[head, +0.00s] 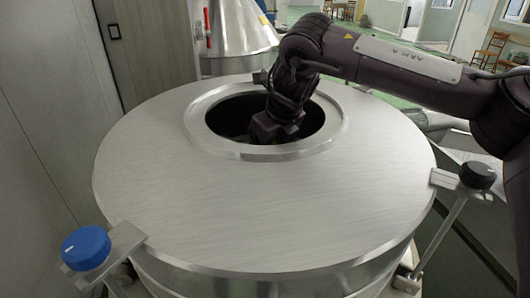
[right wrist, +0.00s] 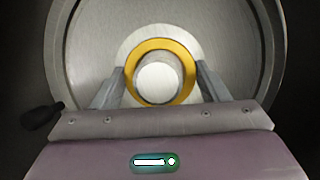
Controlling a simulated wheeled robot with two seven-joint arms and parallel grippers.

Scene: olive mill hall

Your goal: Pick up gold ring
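The gold ring (right wrist: 188,69) shows in the right wrist view. It lies around a short pale metal post (right wrist: 158,82), on a light round disc inside a round steel vessel. The ring is hidden in the head view. My right gripper (right wrist: 160,70) is open, with one finger on each side of the ring; I cannot tell whether they touch it. In the head view my right arm reaches down into the round opening, and the gripper (head: 268,133) is partly inside, its fingertips hidden. My left gripper is not in view.
The steel vessel's wide lid (head: 250,215) has a raised rim (head: 240,153) around the opening. A blue knob (head: 85,246) stands at its front left and a black knob (head: 478,176) at its right. A wall panel (head: 45,110) is close on the left. A metal cone (head: 235,30) stands behind.

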